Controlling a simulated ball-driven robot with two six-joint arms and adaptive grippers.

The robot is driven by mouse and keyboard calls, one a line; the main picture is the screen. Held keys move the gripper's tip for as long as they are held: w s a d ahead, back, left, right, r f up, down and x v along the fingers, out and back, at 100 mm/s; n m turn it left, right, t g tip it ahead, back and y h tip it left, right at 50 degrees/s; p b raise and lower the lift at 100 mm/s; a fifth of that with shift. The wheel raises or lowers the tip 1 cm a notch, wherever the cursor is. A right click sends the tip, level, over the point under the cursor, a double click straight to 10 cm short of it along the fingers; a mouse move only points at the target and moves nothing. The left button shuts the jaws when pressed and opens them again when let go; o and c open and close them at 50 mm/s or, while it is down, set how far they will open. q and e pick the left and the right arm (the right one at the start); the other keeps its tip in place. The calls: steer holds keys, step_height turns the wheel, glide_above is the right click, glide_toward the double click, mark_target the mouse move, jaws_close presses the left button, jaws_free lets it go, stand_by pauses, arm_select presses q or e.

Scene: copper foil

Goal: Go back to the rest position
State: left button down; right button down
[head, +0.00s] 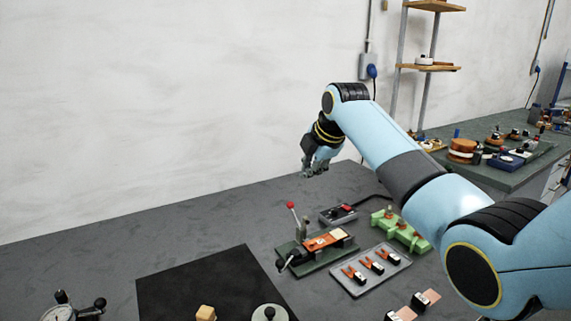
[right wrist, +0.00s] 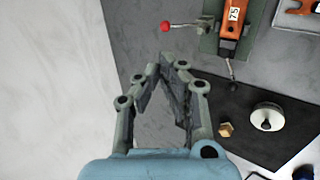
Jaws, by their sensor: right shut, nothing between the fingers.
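My right arm comes in from the right in the head view, raised over the bench. Its gripper (head: 316,168) hangs near the wall, beyond the green fixture, well clear of the bench objects. In the right wrist view the gripper (right wrist: 172,62) has its fingertips together with nothing between them. My left gripper is not in view.
The grey bench (head: 210,215) holds a green fixture (head: 318,258) with a red-knobbed lever, a grey tray (head: 352,282) of clips, a light green holder (head: 400,232) and a black mat (head: 185,285). The back left is clear.

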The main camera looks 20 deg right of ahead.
steer(key=s+a+f+m+g, duration=0.1)
steer(key=s+f+m, duration=0.35)
steer(key=s, duration=0.45)
steer(key=s+a+f+m, duration=0.1)
steer(key=s+f+m, duration=0.2)
steer(key=s+f, duration=0.35)
steer(key=s+a+r+m+g+h, duration=0.15)
steer(key=s+m, duration=0.95)
steer(key=s, duration=1.8)
step_height(320, 180, down, 34)
steer(key=s+d+g+b, duration=0.1)
steer(key=d+g+b, duration=0.1)
steer(key=b, duration=0.7)
steer(key=s+f+g+b, duration=0.1)
steer(key=s+f+b, duration=0.2)
steer(key=s+f, duration=0.6)
steer(key=s+d+f+b, duration=0.1)
steer(key=s+f+b, duration=0.2)
steer(key=s+f, duration=0.6)
step_height(320, 180, down, 5)
steer(key=shift+s+d+g+b, duration=0.15)
steer(key=shift+s+g+b, duration=0.15)
steer(key=shift+g+b, duration=0.05)
